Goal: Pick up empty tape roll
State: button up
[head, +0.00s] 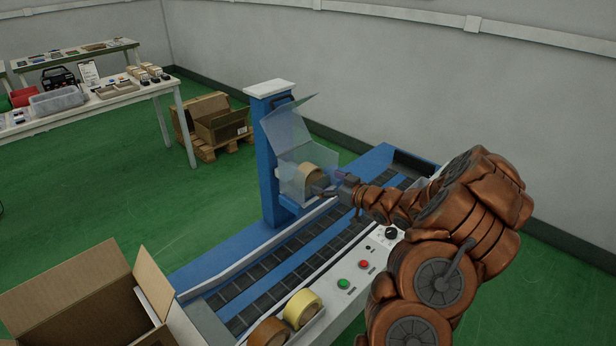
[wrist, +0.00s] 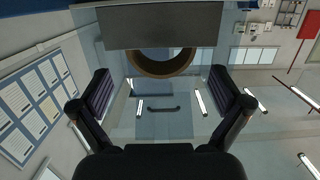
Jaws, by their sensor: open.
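A tan-brown tape roll (head: 313,179) sits in the blue machine's tape head, beside a clear cover (head: 290,130) that is tilted up. In the wrist view the roll shows as a dark brown ring (wrist: 161,69), its upper part hidden behind a grey plate (wrist: 160,27). I cannot tell how much tape is on it. My gripper (head: 326,188) is just right of the roll in the head view. In the wrist view my gripper (wrist: 162,92) is open, with its fingers spread to either side below the ring and nothing between them.
A yellow roll (head: 303,308) and a brown roll (head: 268,332) stand on the machine's near edge, by green and red buttons. An open cardboard box (head: 70,300) is at lower left. The blue post (head: 268,160) rises left of the roll. The conveyor (head: 275,277) is clear.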

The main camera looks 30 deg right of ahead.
aim_at(314, 177)
jog(key=shift+p+x, duration=0.8)
jog(key=shift+x, duration=1.5)
jog(key=shift+p+x, duration=0.35)
jog(key=shift+x, duration=1)
jog(key=c, duration=0.7)
